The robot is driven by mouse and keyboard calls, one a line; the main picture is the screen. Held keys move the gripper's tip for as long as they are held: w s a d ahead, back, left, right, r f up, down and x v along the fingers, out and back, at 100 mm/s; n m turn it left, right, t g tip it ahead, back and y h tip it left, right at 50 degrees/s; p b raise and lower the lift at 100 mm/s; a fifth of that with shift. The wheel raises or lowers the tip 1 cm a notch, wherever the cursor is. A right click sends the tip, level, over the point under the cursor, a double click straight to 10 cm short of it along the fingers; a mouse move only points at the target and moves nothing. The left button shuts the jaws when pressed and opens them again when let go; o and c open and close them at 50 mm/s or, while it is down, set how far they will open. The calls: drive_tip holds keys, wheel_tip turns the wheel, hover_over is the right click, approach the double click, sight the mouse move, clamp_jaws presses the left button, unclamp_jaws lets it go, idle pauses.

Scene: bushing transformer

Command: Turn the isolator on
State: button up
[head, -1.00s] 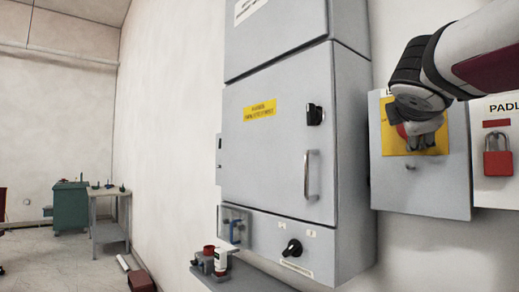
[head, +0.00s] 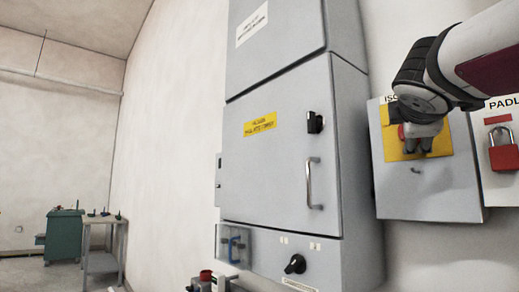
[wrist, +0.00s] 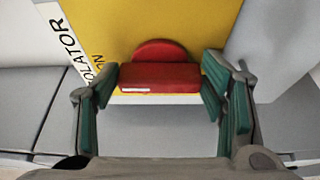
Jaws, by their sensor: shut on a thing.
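The isolator is a grey wall box (head: 430,195) with a yellow plate (head: 393,145), at the right in the head view. A red rotary handle (wrist: 160,77) on the yellow plate (wrist: 150,25) fills the middle of the wrist view. It lies level in that picture, with a rounded red part behind it. My gripper (head: 422,146) reaches the handle from the front and hides most of it in the head view. In the wrist view, my gripper (wrist: 160,84) has its green-padded fingers at both ends of the handle, shut on it. Part of an "ISOLATOR ON" label (wrist: 75,50) shows beside it.
A tall grey cabinet (head: 275,175) with a door handle and black knobs stands left of the isolator. A red padlock (head: 503,155) hangs on a white board at the far right. A green cabinet (head: 64,235) and a small table (head: 103,255) stand far left.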

drive_tip(key=shift+f, duration=0.1)
drive_tip(key=o, duration=1.2)
drive_tip(key=shift+c, duration=0.2)
drive_tip(key=v, duration=1.2)
drive_tip(key=shift+f, duration=0.1)
